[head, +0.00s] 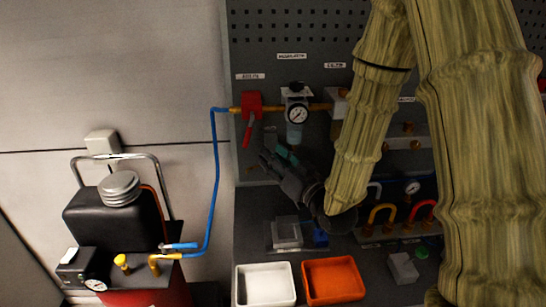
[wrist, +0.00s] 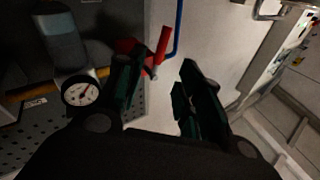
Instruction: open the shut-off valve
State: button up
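The shut-off valve (head: 250,104) is a red block on the pegboard at the end of a brass pipe. Its red lever (head: 248,133) hangs down, tilted slightly. In the wrist view the lever (wrist: 163,44) shows beyond the gap between my fingers, and the red valve body (wrist: 126,46) is partly hidden by the left finger. My gripper (head: 274,156) is below and to the right of the lever, apart from it. In the wrist view my gripper (wrist: 157,66) is open, with dark green finger pads and nothing between them.
A round gauge (head: 297,115) with a clear bowl hangs just right of the valve. A blue hose (head: 215,170) runs from the valve down to a compressor (head: 115,220) at left. A white tray (head: 265,285) and an orange tray (head: 333,280) stand below on the bench.

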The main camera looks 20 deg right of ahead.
jog(key=shift+d+m, duration=0.15)
jog(key=shift+m, duration=0.15)
jog(key=c, duration=0.7)
jog(key=d+m+b, duration=0.1)
jog(key=m, duration=0.1)
jog(key=d+f+m+h+b, duration=0.1)
jog(key=d+m, duration=0.1)
jog(key=m, duration=0.1)
jog(key=shift+s+d+b, duration=0.1)
jog(key=shift+b, duration=0.2)
grip_shut()
jog(key=d+m+b, duration=0.1)
jog(key=m, duration=0.3)
jog(key=s+d+f+m+b, duration=0.1)
jog(key=m+b, duration=0.1)
jog(key=m, duration=0.2)
jog(key=s+m+y+b, duration=0.1)
jog(key=m+b, duration=0.1)
jog(key=m, duration=0.2)
jog(key=shift+d+f, duration=0.35)
jog(key=shift+d, duration=0.05)
